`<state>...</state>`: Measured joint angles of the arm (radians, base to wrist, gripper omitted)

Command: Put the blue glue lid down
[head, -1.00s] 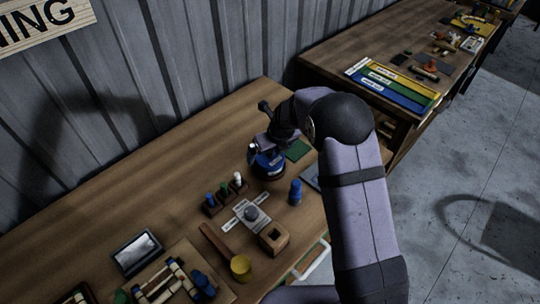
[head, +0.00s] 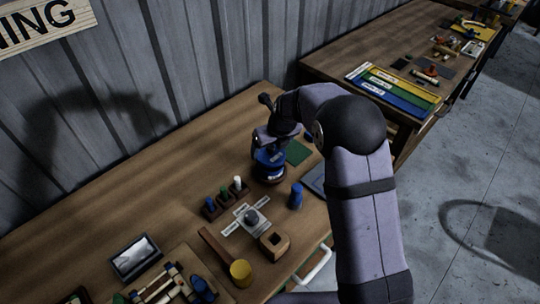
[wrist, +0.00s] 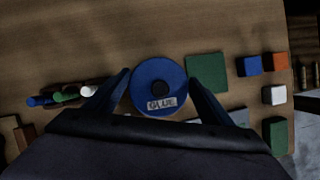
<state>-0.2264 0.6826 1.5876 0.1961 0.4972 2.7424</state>
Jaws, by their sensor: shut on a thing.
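The blue glue lid (wrist: 150,77) is a round blue disc with a dark knob and a "GLUE" label. It shows in the wrist view between the two fingers of my gripper (wrist: 160,77), which is shut on it. In the head view my gripper (head: 268,140) is over the bench, with the blue lid (head: 268,156) beneath it. A dark round pot (head: 268,174) stands right under the lid. I cannot tell whether the lid touches the pot.
A green square (head: 298,152) lies right of the pot on the bench. A rack with blue, green and white pegs (head: 224,197) is to the left. The bench (head: 150,205) behind the rack is clear.

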